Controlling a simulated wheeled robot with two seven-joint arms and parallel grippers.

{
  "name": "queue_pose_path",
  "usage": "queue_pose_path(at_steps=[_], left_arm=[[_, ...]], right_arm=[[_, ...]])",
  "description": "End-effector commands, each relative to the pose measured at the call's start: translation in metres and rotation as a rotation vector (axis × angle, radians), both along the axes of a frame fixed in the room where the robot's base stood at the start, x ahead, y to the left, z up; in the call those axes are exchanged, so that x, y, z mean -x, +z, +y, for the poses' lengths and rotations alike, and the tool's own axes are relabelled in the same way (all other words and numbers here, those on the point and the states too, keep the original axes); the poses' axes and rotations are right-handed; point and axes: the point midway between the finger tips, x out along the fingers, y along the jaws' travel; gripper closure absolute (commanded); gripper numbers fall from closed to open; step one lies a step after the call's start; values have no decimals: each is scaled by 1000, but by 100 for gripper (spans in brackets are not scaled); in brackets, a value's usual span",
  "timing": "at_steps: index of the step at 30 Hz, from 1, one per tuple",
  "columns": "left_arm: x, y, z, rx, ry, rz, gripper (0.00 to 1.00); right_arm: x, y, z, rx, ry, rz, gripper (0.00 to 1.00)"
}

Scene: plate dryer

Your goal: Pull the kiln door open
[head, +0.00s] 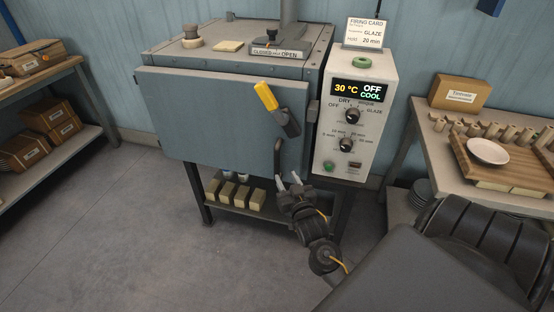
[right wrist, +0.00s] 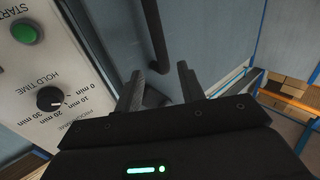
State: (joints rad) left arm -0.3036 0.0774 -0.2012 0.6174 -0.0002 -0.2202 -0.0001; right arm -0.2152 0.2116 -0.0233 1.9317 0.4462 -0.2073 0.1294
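The kiln (head: 230,55) stands against the back wall with its blue-grey door (head: 200,115) across the front, looking shut; a small gap cannot be ruled out. A lever with a yellow grip (head: 266,96) sits tilted near the door's upper right. A dark bar handle (head: 279,152) runs vertically on the door's lower right. My right gripper (head: 288,180) is at the handle's lower end, with its fingers apart. In the right wrist view the handle (right wrist: 155,38) shows between and ahead of the open fingers (right wrist: 160,84); contact cannot be made out. My left gripper is out of view.
The control box (head: 352,120) reads 30 °C, OFF, COOL and stands right of the door. A side table (head: 500,205) with a white bowl (head: 487,151) is at right. A shelf (head: 40,100) with boxes is at left. Floor before the kiln is clear.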

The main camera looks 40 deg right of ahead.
Motion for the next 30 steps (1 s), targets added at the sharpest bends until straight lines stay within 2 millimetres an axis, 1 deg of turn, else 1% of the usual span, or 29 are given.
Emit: queue_pose_path(at_steps=[5,12,16,21,30], left_arm=[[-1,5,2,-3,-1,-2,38],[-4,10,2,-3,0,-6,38],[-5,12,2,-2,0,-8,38],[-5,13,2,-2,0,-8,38],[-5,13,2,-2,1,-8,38]], right_arm=[[-23,2,-9,3,0,0,61],[-65,1,-26,2,0,2,61],[-83,0,-32,1,0,2,61],[-95,0,-37,1,0,2,61],[-97,-1,-38,1,1,3,61]])
